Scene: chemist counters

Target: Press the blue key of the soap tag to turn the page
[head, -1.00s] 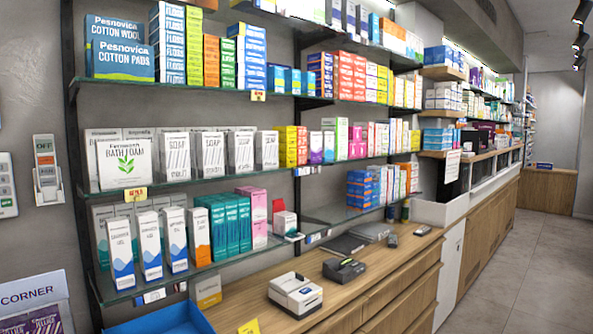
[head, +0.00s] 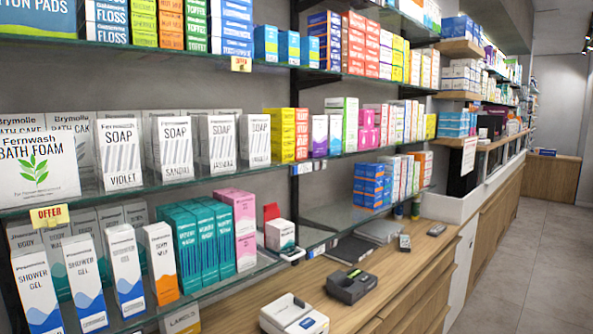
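White soap boxes (head: 174,148) with grey stripes stand in a row on the middle glass shelf at the left. Small pale tags (head: 301,169) sit on that shelf level's edge, right of the dark upright. A small tag-like piece (head: 293,254) lies at the lower shelf's edge, and more pale tags (head: 317,250) are to its right. I cannot read them, tell which is the soap tag, or make out a blue key. Neither gripper is in view.
Yellow offer cards (head: 49,217) hang on the shelf edges. Shower gel boxes (head: 83,280) crowd the lower shelf. A wooden counter (head: 366,315) below bears a white printer (head: 293,315) and a dark card terminal (head: 352,286). The grey floor (head: 520,270) at the right is clear.

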